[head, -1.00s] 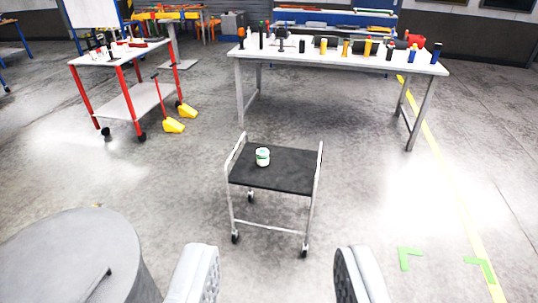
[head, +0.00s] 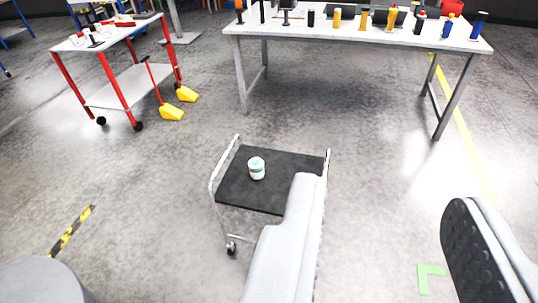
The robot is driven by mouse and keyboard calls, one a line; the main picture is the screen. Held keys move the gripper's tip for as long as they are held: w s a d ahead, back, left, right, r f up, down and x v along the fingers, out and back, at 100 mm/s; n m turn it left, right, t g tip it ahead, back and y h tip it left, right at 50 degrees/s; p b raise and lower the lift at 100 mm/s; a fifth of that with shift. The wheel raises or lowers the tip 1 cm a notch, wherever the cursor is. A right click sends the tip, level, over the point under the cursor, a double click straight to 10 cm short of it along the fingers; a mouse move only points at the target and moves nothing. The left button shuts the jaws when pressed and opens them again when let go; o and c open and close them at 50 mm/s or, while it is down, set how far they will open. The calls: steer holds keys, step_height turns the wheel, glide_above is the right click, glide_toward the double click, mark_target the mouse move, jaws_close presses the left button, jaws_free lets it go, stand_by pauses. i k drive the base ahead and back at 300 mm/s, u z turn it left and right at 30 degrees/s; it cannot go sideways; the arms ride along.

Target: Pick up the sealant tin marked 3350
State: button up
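A small white tin with a green band (head: 257,168) stands upright on the black top of a small wheeled cart (head: 240,188), left of centre. The marking on the tin is too small to read. My gripper (head: 383,225) is open and empty, its two fingers wide apart in the near foreground. The left finger covers the cart's right front part. The tin is beyond and to the left of the left finger, apart from it.
A white workbench (head: 345,32) with several bottles and tools stands at the back. A grey drum (head: 42,284) is at lower left. Floor around the cart is clear.

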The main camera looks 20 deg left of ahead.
mark_target(256, 165)
steer(key=u, duration=0.25)
steer(key=i, duration=1.25)
steer(key=u, duration=0.6)
steer(key=i, duration=0.5)
steer(key=u, duration=0.25)
